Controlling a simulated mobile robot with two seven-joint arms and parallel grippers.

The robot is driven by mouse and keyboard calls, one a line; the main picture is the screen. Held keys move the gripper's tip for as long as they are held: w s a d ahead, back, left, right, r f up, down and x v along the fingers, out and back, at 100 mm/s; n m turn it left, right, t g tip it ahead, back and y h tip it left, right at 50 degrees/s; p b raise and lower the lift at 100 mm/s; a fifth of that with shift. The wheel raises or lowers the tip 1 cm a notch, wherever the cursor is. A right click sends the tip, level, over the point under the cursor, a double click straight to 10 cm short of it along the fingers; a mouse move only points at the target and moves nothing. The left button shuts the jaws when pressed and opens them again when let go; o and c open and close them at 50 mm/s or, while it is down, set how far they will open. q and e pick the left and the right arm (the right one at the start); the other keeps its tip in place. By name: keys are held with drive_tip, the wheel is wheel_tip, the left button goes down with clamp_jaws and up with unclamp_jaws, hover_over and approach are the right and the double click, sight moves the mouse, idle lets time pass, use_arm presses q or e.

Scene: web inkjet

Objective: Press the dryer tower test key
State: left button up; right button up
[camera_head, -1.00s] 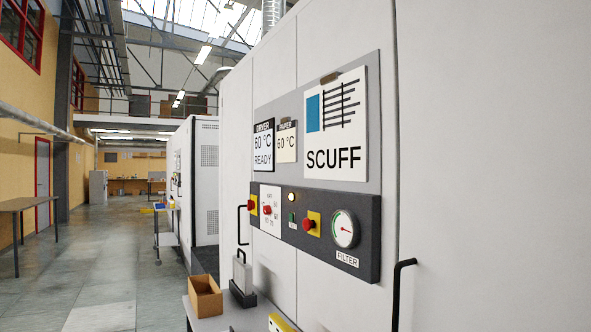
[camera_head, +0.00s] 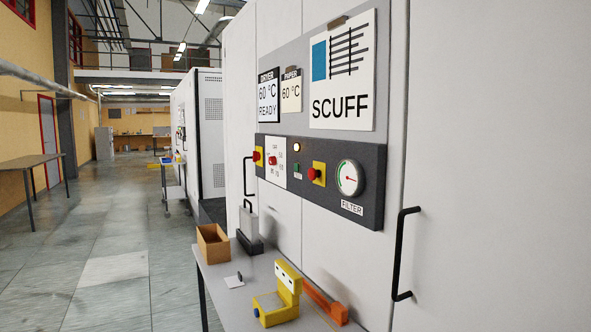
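The dryer tower is a tall white cabinet with a dark control panel (camera_head: 330,203) on its face. Neither of my grippers is in view.
A bench (camera_head: 217,274) below the panel holds a brown box (camera_head: 212,246), a yellow device (camera_head: 286,290), an orange tool (camera_head: 325,303) and a dark-based block. Signs above read READY, 60 °C and SCUFF (camera_head: 341,107). Black handles (camera_head: 399,254) stick out. The floor at left is open.

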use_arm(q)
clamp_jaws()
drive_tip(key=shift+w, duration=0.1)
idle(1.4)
